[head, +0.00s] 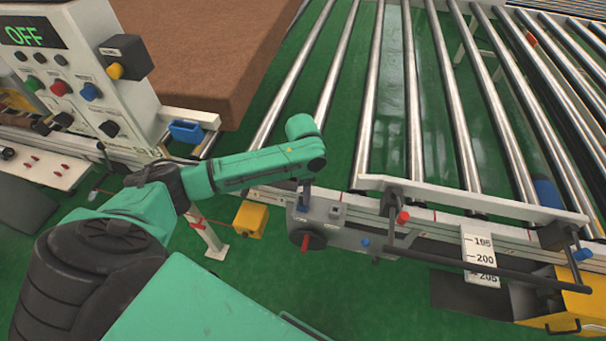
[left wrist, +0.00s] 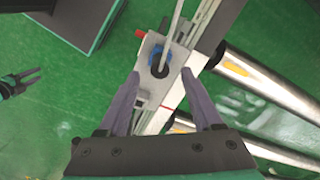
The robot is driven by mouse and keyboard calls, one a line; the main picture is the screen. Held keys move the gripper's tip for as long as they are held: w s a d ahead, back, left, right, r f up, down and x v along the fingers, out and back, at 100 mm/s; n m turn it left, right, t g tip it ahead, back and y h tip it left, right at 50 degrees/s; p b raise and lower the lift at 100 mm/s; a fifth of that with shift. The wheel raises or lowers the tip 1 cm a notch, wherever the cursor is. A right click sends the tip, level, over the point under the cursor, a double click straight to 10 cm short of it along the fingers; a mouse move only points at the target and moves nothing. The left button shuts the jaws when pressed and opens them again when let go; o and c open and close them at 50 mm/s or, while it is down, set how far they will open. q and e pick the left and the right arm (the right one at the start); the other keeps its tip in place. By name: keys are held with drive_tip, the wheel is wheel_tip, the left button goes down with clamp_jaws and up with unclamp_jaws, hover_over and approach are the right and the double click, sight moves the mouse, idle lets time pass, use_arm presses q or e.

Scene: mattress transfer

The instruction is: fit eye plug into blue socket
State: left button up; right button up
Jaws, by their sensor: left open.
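A blue ring-shaped socket (left wrist: 160,58) sits on a light grey plate in the left wrist view, with a dark round opening at its middle. A thin grey rod (left wrist: 175,22) runs across it from the top; I cannot tell whether it is joined to it. My left gripper (left wrist: 163,92) is open, its two fingers on either side of the plate, with nothing seen held. In the head view my left gripper (head: 304,192) points down over the grey rail-side box, with blue just below it. My right gripper (left wrist: 34,76) shows at the left wrist view's left edge, its fingers apart. I cannot make out an eye plug.
Metal rollers (head: 414,90) fill the back right. A rail with a scale plate (head: 481,262) and red and blue knobs borders them. A control panel (head: 70,70) and a brown mattress (head: 205,50) stand at the back left.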

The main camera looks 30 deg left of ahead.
use_arm(q)
wheel_tip(320, 180, up, 10)
drive_tip(key=shift+b, duration=0.3)
